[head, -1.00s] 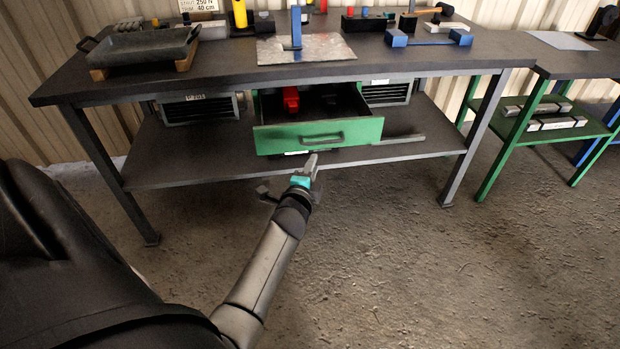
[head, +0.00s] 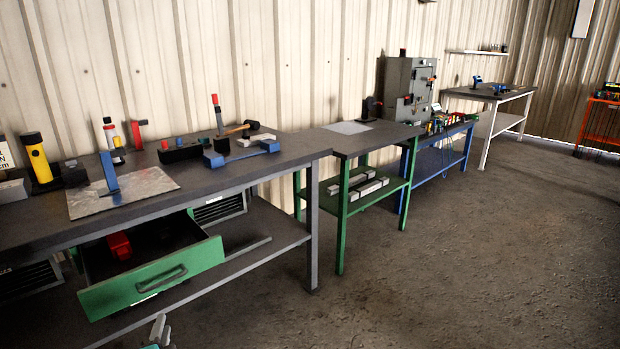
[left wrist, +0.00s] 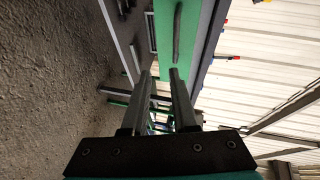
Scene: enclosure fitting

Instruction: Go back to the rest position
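My left gripper (head: 160,332) shows only by its tip at the bottom edge of the head view, below and in front of the open green drawer (head: 150,283). In the left wrist view its two fingers (left wrist: 159,76) stand apart with nothing between them. The green drawer front and its handle (left wrist: 178,30) lie just beyond the fingertips there. My right gripper is in neither view.
The drawer juts out from the grey workbench (head: 275,165), with a red object (head: 119,246) inside. Tools stand on the bench top. A green-legged table (head: 341,220) and a blue bench (head: 404,185) stand to the right. The concrete floor at right is clear.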

